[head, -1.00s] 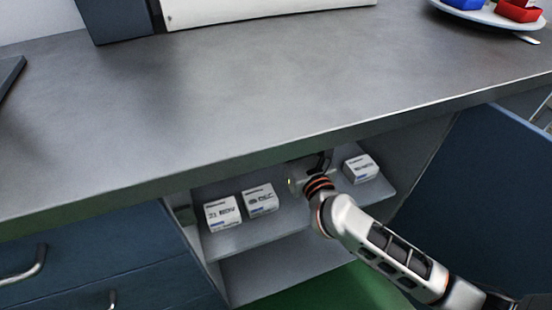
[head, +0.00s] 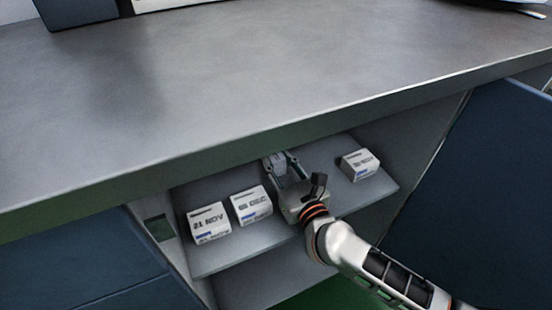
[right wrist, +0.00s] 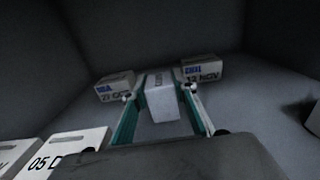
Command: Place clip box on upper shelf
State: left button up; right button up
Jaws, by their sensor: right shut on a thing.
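My right gripper (head: 282,164) reaches into the open cabinet under the counter, over its upper shelf (head: 218,258). It is shut on a small white box, the clip box, which shows between the two green-sided fingers in the right wrist view (right wrist: 162,101). In the head view the gripper partly hides this box. I cannot tell whether the box touches the shelf. The held box shows no readable label from here. My left gripper is not in view.
Dated white boxes stand on the shelf: 21 NOV (head: 208,224) and 05 DEC (head: 251,205) to the left, another (head: 358,164) to the right. Two more boxes (right wrist: 115,86) (right wrist: 203,69) stand farther back. The counter edge (head: 250,150) overhangs; an open blue door (head: 465,190) is at right.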

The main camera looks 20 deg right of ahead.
jog(key=shift+f, duration=0.15)
jog(key=o, duration=1.1)
jog(key=shift+s, duration=0.35)
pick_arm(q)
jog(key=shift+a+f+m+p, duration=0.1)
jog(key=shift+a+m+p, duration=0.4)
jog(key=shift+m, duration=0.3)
pick_arm(e)
jog(key=s, duration=1.1)
jog(key=shift+s+d, duration=0.2)
jog(key=shift+d, duration=0.05)
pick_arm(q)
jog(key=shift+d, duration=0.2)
